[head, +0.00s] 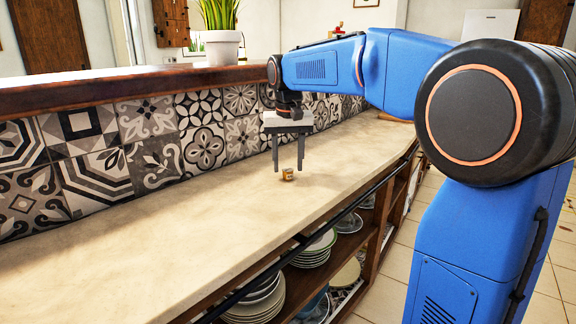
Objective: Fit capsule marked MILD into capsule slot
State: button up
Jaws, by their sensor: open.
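A small tan capsule (287,174) with dark marking sits on the cream counter. Its marking is too small to read. My gripper (288,169) points straight down over the counter, with its two dark fingers apart. The fingertips are close to the capsule, which shows near the right finger; I cannot tell whether it lies between them or in front. Nothing is held. No capsule slot can be made out in this view.
The pale counter (130,235) is clear to the left. A patterned tile wall (150,150) with a wooden ledge (120,88) runs behind it. A potted plant (220,45) stands on the ledge. Stacked plates (258,303) fill the shelves below the front edge.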

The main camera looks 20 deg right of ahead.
notch_tip(320, 180, up, 11)
jog(key=s, duration=0.1)
jog(key=shift+s+a, duration=0.15)
jog(key=shift+a, duration=0.05)
